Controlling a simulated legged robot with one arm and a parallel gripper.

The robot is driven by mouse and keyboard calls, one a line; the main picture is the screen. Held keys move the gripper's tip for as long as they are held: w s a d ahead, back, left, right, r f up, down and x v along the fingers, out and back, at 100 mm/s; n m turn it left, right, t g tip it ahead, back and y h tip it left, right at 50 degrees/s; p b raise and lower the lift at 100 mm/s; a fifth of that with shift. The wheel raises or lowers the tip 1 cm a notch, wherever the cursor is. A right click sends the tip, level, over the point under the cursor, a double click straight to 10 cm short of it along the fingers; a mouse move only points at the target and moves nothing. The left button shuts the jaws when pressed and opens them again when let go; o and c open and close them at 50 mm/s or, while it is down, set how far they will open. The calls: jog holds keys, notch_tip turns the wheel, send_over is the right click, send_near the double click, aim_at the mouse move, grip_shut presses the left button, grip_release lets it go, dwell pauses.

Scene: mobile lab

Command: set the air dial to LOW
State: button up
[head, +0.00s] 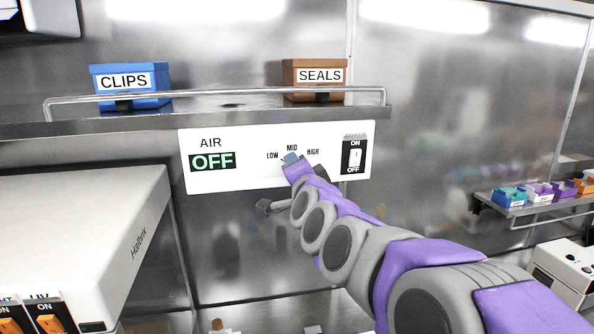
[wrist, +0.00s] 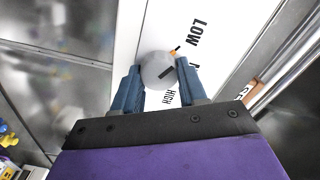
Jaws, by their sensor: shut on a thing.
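The white air panel (head: 235,180) is on the steel wall, with LOW, MID and HIGH printed in an arc. Its display (head: 212,161) reads OFF. In the wrist view the round grey dial (wrist: 156,68) sits between my gripper's two blue fingers (wrist: 158,86), which are shut on it. A dark line shows on the dial's face, and a small orange mark sits at its edge on the side towards LOW. I cannot tell for sure which setting it points to. In the head view my gripper (head: 290,158) covers the dial.
A black-framed ON/OFF switch (head: 354,158) is right of the dial. A shelf (head: 230,117) with a rail above holds a blue CLIPS box (head: 124,83) and a brown SEALS box (head: 313,78). A white machine (head: 75,215) stands at left. Small trays (head: 540,191) sit at right.

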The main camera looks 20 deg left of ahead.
jog(key=shift+a+f, duration=0.1)
jog(key=shift+f, duration=0.25)
jog(key=o, duration=1)
jog(key=shift+w, duration=0.15)
jog(key=shift+o, duration=0.3)
jog(key=shift+r, duration=0.15)
jog(key=v, duration=1.7)
jog(key=shift+b, duration=0.3)
